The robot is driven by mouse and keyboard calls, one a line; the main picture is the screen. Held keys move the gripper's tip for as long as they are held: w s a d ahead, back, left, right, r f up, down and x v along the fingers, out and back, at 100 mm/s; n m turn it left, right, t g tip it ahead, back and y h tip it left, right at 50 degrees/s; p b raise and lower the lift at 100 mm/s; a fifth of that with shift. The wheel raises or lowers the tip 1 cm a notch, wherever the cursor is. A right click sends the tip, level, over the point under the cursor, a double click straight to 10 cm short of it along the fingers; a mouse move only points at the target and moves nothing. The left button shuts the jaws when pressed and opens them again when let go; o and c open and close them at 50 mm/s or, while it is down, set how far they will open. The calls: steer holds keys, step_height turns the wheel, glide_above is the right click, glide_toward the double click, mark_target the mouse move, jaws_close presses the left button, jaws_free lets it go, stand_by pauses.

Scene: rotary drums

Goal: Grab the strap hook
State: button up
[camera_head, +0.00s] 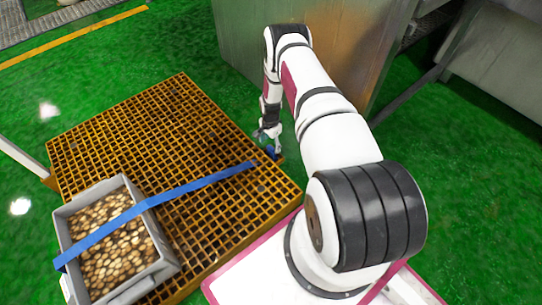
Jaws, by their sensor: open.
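A blue strap (190,187) runs from the grey crate across the orange grating up to my gripper. Its far right end lies on the grating near the right edge, at a small dark blue piece (271,150) that looks like the strap hook; it is too small to see clearly. My gripper (270,143) points down over that end, with its fingers open around or just above it. I cannot tell whether the fingers touch the hook.
A grey crate (168,268) full of brown round pieces (112,243) stands on the grating's left front corner. The orange grated platform (130,130) is otherwise mostly bare. A metal cabinet (240,60) stands just behind my arm. Green floor (480,210) is open at right.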

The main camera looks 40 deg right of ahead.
mark_target(271, 148)
steer(key=f+b, duration=0.1)
steer(key=f, duration=0.2)
steer(key=f+b, duration=0.1)
steer(key=f, duration=0.1)
steer(key=shift+s+f+b, duration=0.1)
steer(key=shift+s+b, duration=0.2)
steer(key=shift+b, duration=0.05)
steer(key=c, duration=1.3)
